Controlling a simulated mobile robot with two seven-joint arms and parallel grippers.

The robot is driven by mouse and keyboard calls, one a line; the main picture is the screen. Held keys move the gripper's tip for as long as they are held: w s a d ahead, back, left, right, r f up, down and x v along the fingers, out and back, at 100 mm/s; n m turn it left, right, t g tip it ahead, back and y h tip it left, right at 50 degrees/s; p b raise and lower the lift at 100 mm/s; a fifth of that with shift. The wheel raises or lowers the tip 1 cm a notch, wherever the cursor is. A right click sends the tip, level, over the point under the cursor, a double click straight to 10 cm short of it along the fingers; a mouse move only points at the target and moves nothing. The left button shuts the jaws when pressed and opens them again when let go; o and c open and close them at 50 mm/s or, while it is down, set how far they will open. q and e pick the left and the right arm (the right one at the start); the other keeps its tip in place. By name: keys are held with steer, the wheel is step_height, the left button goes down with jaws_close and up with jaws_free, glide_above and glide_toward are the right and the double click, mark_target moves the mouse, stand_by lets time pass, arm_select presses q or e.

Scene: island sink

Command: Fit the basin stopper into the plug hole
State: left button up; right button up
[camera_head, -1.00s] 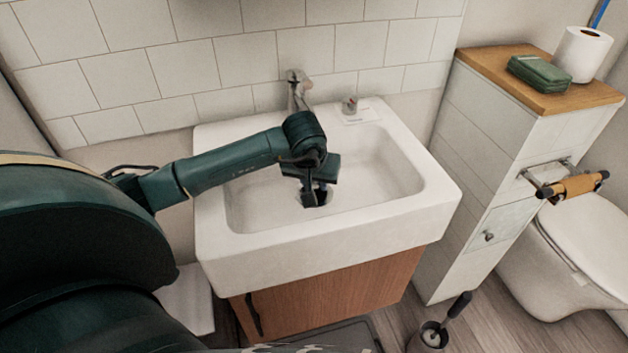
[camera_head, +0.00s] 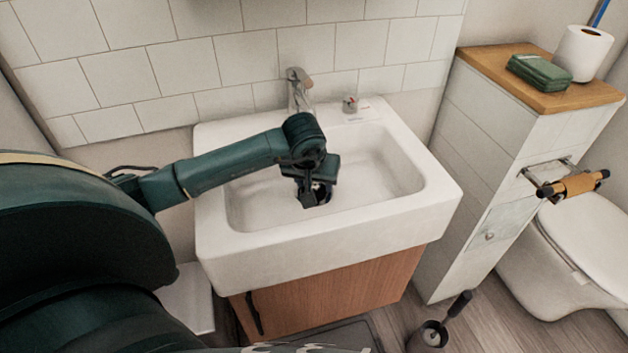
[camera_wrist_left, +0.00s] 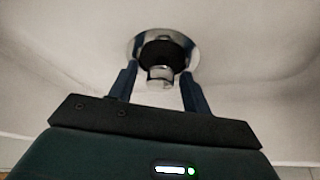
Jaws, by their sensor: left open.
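The white basin (camera_head: 245,225) has a chrome-rimmed plug hole (camera_wrist_left: 131,47) in its floor. The basin stopper, a black body (camera_wrist_left: 162,52) with a short shiny knob (camera_wrist_left: 160,74), shows within the rim in the left wrist view. It looks roughly centred in the hole; I cannot tell how deep it sits. My left gripper (camera_head: 315,197) is low over the hole with its fingers open, one on each side of the knob, with gaps showing. In the head view the gripper hides most of the hole and stopper. My right gripper is not in view.
The tap (camera_head: 299,88) stands behind my left wrist at the back of the basin. A small metal item (camera_head: 350,104) sits on the back rim. A tiled half-wall (camera_head: 480,170) stands on the right. The basin floor right of the gripper is clear.

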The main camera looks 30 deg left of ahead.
arm_select(q)
steer(key=v, duration=1.2)
steer(key=shift+p, duration=0.4)
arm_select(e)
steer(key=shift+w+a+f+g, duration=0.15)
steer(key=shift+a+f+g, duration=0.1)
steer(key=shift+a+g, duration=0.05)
arm_select(q)
steer(key=shift+r, duration=0.15)
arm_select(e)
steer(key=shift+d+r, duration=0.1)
